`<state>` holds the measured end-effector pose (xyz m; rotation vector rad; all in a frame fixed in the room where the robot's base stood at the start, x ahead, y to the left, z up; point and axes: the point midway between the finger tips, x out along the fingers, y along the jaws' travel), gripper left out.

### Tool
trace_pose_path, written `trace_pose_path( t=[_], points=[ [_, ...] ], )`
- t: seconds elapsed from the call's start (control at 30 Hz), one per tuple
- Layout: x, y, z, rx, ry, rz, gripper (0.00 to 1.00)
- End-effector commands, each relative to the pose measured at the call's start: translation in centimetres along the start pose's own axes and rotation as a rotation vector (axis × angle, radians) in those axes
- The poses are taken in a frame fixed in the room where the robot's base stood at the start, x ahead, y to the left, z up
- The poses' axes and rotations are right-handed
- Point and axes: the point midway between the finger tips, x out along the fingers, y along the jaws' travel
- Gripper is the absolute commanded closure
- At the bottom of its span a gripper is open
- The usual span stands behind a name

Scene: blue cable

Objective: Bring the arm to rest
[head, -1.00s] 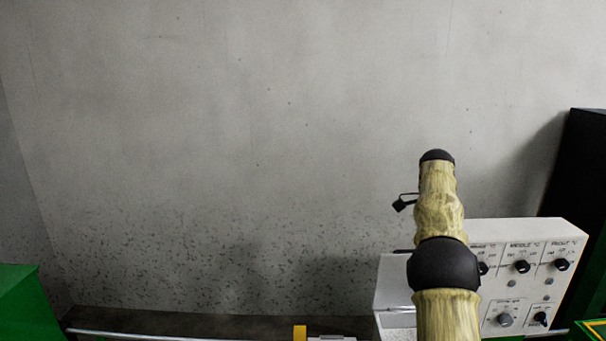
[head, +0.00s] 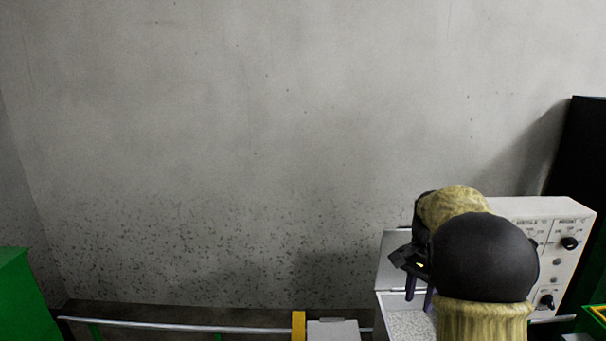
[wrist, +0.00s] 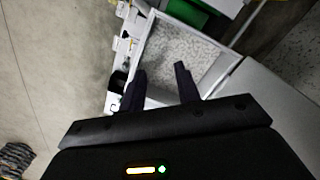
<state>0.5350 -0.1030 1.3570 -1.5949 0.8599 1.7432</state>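My gripper (wrist: 160,85) shows two dark fingers standing apart in the wrist view, with nothing between them. In the head view my gripper (head: 419,292) is at the lower right, partly hidden behind my arm's black joint, with its fingers pointing down. It is in front of the white machine (head: 390,262), above or near its speckled tray (head: 405,326). The arm is bent. No blue cable can be made out in either view.
The white machine's knob panel (head: 570,220) stands right of my arm, with a black cabinet (head: 585,165) beyond. A metal rail (head: 200,326), a yellow post (head: 298,325) and a grey box (head: 333,331) lie along the bottom. A green block (head: 15,300) is at left.

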Motion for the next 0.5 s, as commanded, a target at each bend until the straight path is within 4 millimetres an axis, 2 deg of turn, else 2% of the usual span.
trace_pose_path(
  t=[0.03,0.27,0.5],
  points=[
    [1.9,0.3,1.1,-0.053,0.009,-0.012,0.67],
    [7.6,1.7,5.9,-0.31,0.083,-0.068,0.67],
    [13.4,3.9,11.6,-0.591,0.173,-0.106,0.67]
  ],
)
